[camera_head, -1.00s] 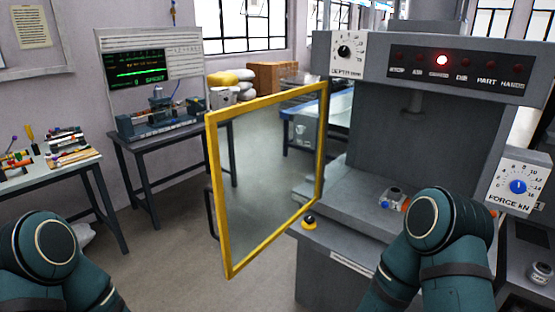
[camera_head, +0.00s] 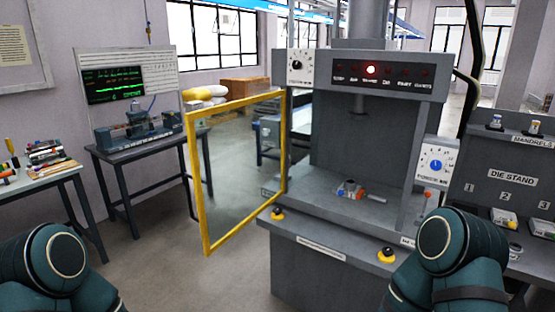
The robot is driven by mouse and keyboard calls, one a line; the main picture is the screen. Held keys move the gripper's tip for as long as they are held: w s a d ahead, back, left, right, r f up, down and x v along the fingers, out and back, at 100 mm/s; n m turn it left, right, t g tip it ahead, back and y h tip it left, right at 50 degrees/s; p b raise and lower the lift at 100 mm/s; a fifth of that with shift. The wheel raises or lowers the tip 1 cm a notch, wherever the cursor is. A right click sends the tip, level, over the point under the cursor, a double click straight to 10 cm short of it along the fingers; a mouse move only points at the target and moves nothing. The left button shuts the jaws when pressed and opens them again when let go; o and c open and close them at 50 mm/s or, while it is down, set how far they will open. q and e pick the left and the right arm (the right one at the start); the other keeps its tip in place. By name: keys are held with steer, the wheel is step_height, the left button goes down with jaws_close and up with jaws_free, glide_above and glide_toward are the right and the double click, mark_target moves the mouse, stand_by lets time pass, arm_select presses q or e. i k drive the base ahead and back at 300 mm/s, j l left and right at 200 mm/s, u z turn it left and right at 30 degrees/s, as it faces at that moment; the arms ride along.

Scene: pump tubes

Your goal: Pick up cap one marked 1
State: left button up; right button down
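I cannot make out a cap marked 1 in this view. A die stand (camera_head: 512,179) at the right carries the labels 1, 2 and 3. Small pieces with yellow parts sit below the labels, one at the middle (camera_head: 504,217) and one at the far right (camera_head: 541,228); they are too small to identify. A small grey, blue and red item (camera_head: 350,190) lies on the press bed. Only my upper arm links show at the lower left and lower right. Neither gripper is in view.
A grey press (camera_head: 363,138) stands ahead with its yellow-framed guard door (camera_head: 193,190) swung open to the left. Mandrels (camera_head: 495,122) stand on the shelf above the die stand. A tester bench (camera_head: 140,150) and a tool table (camera_head: 35,181) are at the left. Floor is clear between.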

mark_target(349, 186)
steer(key=z, duration=1.5)
steer(key=j+z, duration=0.15)
steer(key=j, duration=0.3)
steer(key=k+j+z, duration=0.15)
steer(key=j, duration=0.3)
steer(key=k+j, duration=0.1)
steer(key=j, duration=0.55)
steer(key=k+j, duration=0.1)
steer(key=j, duration=0.6)
steer(key=k+j, duration=0.1)
steer(key=j, duration=0.55)
steer(key=k+j, duration=0.1)
steer(key=j, duration=0.6)
steer(key=k+j, duration=0.1)
steer(key=j, duration=0.55)
steer(key=i+l, duration=0.1)
steer(key=l, duration=0.7)
steer(key=i, duration=0.05)
